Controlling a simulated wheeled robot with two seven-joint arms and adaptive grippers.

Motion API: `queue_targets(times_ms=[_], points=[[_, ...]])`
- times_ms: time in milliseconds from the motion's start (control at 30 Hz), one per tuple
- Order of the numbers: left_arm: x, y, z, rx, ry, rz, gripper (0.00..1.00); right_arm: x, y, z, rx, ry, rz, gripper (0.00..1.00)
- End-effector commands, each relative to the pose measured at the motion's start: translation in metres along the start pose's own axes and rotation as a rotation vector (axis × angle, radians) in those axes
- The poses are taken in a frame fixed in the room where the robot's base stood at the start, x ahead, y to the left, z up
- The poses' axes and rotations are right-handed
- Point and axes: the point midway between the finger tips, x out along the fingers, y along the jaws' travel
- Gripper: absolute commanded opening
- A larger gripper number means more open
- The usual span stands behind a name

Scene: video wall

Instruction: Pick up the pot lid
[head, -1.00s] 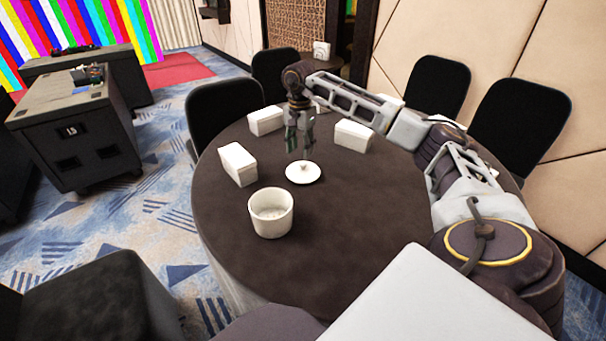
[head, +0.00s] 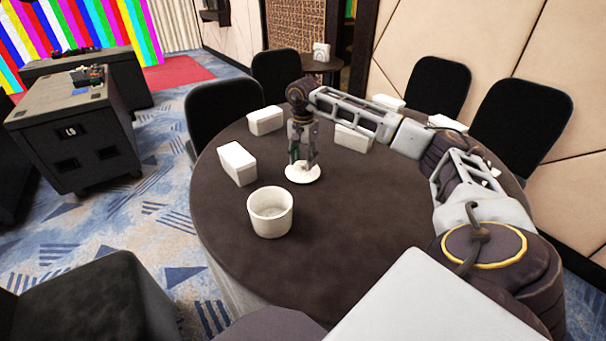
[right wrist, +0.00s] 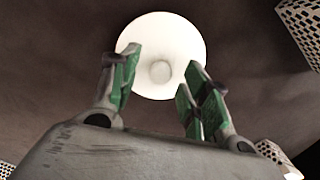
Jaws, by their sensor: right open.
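The white pot lid (head: 303,178) lies flat on the dark round table (head: 330,250), with its knob up. It also shows in the right wrist view (right wrist: 160,40), where its round knob sits between and just beyond my fingertips. My right gripper (head: 303,166) points down over the lid, and its fingers hide part of it. In the right wrist view my right gripper (right wrist: 162,68) is open, with green finger pads on either side of the knob. A white open pot (head: 270,213) stands on the table in front of the lid. My left gripper is not in view.
White boxes stand around the lid: one at left (head: 238,163), one behind (head: 265,120), one at right (head: 352,137) partly behind my arm. Black chairs (head: 225,106) ring the far side. The table's front is clear.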

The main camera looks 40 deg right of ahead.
Motion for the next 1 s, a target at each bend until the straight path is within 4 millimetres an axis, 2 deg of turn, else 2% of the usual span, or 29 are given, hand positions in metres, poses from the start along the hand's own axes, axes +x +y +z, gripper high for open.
queue_targets(times_ms=[133,600,933,1000], points=[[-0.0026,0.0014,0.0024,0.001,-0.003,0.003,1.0,0.0074,-0.0001,-0.0002,0.0,0.0,-0.001,0.46],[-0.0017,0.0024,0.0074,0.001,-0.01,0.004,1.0,0.0072,-0.0001,-0.0002,0.0,0.0,-0.001,0.45],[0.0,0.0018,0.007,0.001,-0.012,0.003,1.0,0.0072,-0.0001,-0.0001,0.0,0.0,-0.001,0.03],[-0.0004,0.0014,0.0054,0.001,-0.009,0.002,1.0,0.0071,-0.0002,-0.0001,0.0,0.0,-0.001,0.0]])
